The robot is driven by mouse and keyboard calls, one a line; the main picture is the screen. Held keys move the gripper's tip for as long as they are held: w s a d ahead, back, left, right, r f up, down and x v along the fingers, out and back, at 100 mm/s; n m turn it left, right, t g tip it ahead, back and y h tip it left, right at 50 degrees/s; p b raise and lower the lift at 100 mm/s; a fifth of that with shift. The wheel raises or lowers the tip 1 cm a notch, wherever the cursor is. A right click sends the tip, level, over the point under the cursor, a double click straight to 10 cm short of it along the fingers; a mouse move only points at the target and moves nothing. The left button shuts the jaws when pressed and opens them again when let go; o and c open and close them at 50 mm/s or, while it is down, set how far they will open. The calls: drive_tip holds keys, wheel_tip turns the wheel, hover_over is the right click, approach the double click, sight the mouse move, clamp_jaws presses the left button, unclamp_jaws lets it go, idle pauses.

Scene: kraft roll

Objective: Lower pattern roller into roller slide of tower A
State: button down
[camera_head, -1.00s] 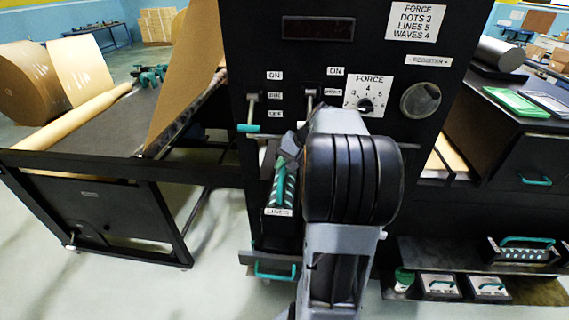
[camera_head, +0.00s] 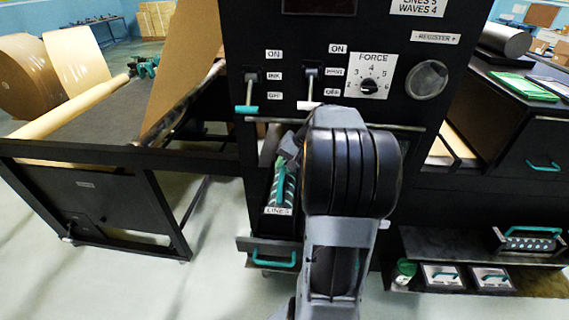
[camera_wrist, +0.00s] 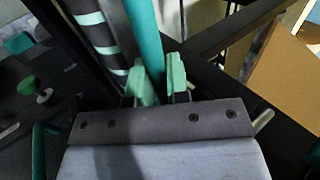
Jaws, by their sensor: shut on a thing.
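The pattern roller (camera_head: 289,191) is a dark block with pale teal stripes, a teal handle and a LINES label, upright at the front of the dark tower (camera_head: 300,30). My gripper (camera_wrist: 162,80) is shut on its teal handle (camera_wrist: 147,40); the striped roller body (camera_wrist: 97,35) shows left of the handle in the wrist view. In the head view my arm hides most of the gripper. A slide with a teal handle (camera_head: 272,260) sticks out below the roller. I cannot tell whether the roller touches it. No tower A lettering is readable.
Two levers (camera_head: 248,92) and a FORCE dial (camera_head: 368,84) are on the tower face above a horizontal bar. A brown web and table (camera_head: 100,110) stand left. A low shelf (camera_head: 450,245) with another roller and boxes stands right. Floor at lower left is clear.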

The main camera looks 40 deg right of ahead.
drive_tip(key=shift+r, duration=0.1)
drive_tip(key=c, duration=1)
unclamp_jaws()
drive_tip(key=shift+f, duration=0.2)
drive_tip(key=shift+r+p, duration=1.25)
drive_tip(key=shift+r, duration=0.65)
drive_tip(key=shift+s+a+r+b, duration=0.3)
drive_tip(key=shift+s+a+b, duration=0.05)
drive_tip(key=shift+s+a, duration=1.55)
drive_tip(key=shift+s+a+r+b, duration=0.35)
drive_tip(key=shift+s+a, duration=1.45)
drive_tip(key=shift+s, duration=0.15)
drive_tip(key=shift+s+a+r+b, duration=0.3)
drive_tip(key=shift+s+a+b, duration=0.05)
drive_tip(key=shift+s+a, duration=1.55)
drive_tip(key=shift+d, duration=0.1)
